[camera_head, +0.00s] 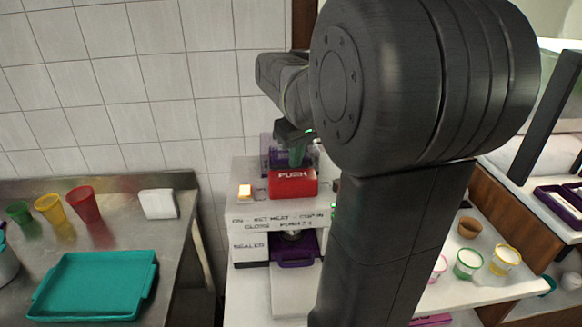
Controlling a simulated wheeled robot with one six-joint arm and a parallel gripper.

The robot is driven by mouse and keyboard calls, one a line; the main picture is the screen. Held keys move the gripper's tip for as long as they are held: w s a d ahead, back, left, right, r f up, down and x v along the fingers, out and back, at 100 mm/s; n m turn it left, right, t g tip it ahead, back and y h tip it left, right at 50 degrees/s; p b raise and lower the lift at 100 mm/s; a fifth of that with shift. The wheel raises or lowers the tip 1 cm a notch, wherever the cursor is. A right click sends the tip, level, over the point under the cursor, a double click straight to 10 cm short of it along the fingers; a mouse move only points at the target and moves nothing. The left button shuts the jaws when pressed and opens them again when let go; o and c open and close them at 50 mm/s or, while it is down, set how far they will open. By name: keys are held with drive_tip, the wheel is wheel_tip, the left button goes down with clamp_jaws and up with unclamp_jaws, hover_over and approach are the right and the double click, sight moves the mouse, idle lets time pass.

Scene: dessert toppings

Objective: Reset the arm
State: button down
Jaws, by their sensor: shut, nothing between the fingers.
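My arm fills the middle and right of the view, reaching up and then away toward the wall. My gripper (294,138) shows small at its far end, over the back of the sealer machine (250,212). It is shut and holds nothing that I can see. It is in line with the top of the red PUSH block (292,183), and I cannot tell whether they touch. Something greenish shows just below the gripper, too small to make out. My arm hides the machine's right side.
A steel counter at left holds a teal tray (95,286), green (19,212), yellow (50,208) and red (84,204) cups, and a white block (158,204). A purple tray (296,250) sits in the machine's lower opening. Several small cups (506,258) stand on the right counter.

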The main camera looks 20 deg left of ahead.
drive_tip(key=shift+r, duration=0.2)
drive_tip(key=f+b, duration=0.4)
drive_tip(key=f, duration=0.1)
drive_tip(key=f+b, duration=0.3)
drive_tip(key=shift+w+a, duration=0.2)
drive_tip(key=shift+w, duration=0.35)
drive_tip(key=shift+r, duration=0.1)
